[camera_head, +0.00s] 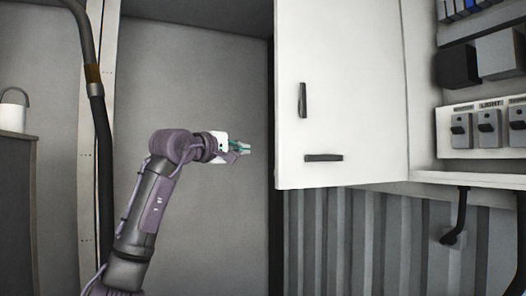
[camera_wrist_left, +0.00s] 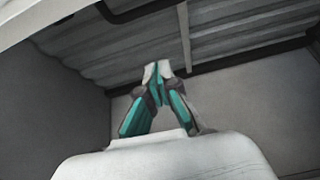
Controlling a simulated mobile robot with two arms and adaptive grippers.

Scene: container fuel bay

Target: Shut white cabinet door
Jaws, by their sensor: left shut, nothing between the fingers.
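The white cabinet door (camera_head: 340,90) stands swung open on the left side of the white cabinet (camera_head: 422,120), whose inside shows. The door has a dark upright handle (camera_head: 302,100) and a dark flat fitting (camera_head: 323,158) near its lower edge. My left gripper (camera_head: 246,150) is to the left of the door's left edge in the head view, and no contact shows. Its fingers are closed together and empty, as the left wrist view (camera_wrist_left: 158,70) also shows. My right gripper is in neither view.
Switches (camera_head: 488,128) and grey boxes sit inside the cabinet at the right. A black pipe (camera_head: 100,150) runs down the left. A grey cupboard (camera_head: 15,190) with a white container (camera_head: 14,112) stands at far left. Corrugated wall (camera_head: 350,240) lies below the door.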

